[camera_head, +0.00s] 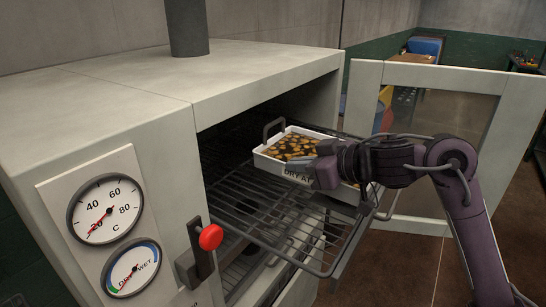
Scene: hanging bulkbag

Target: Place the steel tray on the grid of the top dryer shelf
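The steel tray (275,166) is a pale, shallow box with dark lettering on its near side, filled with orange and dark pieces. It is level over the pulled-out grid of the top dryer shelf (250,208), toward its back; I cannot tell whether it touches the bars. A dark handle (273,124) stands up at its left end. My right gripper (326,172) is at the tray's right end and hides that end and its handle. Whether its fingers are shut there is hidden. My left gripper is not in view.
The dryer cabinet (130,90) is open, its door (440,70) swung out right. A red-knobbed lever (210,237) and two gauges (104,209) are on its front. Another rack and a pale object (300,243) show below. The grid's front part is bare.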

